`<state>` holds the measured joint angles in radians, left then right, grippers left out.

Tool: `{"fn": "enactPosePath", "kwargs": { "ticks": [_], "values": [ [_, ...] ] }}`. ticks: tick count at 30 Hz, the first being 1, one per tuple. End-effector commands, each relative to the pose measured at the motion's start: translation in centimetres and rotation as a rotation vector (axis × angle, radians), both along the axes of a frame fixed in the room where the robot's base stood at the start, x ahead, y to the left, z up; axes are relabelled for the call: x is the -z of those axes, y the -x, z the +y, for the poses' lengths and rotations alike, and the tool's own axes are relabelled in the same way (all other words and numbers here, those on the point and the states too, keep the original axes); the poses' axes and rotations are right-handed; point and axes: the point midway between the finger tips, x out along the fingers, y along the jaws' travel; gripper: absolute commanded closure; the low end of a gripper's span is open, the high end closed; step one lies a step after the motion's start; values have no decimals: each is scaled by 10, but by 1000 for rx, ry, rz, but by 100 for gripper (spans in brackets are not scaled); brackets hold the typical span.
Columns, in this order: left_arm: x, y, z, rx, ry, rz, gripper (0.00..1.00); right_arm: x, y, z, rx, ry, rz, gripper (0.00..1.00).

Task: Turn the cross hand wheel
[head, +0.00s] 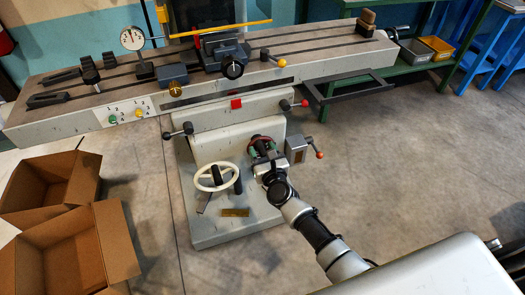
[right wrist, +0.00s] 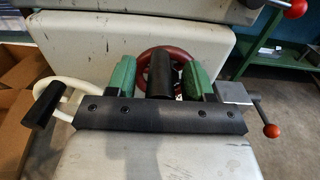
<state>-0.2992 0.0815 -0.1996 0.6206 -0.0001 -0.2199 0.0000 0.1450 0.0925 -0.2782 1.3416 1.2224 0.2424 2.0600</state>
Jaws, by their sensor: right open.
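A dark red hand wheel (head: 262,139) sits on the front of the grey machine base, partly hidden by my right gripper. It also shows in the right wrist view (right wrist: 146,66), where a black handle (right wrist: 161,75) stands out between the fingers. A white hand wheel (head: 217,177) with a dark handle is to its left. It shows at the left edge of the wrist view (right wrist: 69,92). My right gripper (head: 266,150) is open, its green fingers on either side of the black handle. I cannot tell whether they touch it. My left gripper is not in view.
A grey box with a red-knobbed lever (head: 297,150) is close to the right of my gripper. Black-knobbed (head: 187,128) and red-knobbed (head: 304,103) levers stick out above. Open cardboard boxes (head: 120,240) stand at the left.

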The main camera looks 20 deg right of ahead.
Motion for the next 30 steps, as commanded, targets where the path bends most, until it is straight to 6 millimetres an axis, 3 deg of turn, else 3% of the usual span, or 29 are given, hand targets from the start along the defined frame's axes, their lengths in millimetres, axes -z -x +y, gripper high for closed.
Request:
{"fn": "enactPosePath", "kwargs": {
  "ticks": [2, 12, 22, 30],
  "values": [
    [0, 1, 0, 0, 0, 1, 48, 0, 0, 0, 0, 0, 0, 48],
    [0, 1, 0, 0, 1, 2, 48, 0, 0, 0, 0, 0, 0, 97],
    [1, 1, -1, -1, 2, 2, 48, 1, 1, 2, 1, 52, -2, 97],
    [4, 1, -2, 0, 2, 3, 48, 4, 1, 8, 1, 234, -8, 97]
  ]
}}
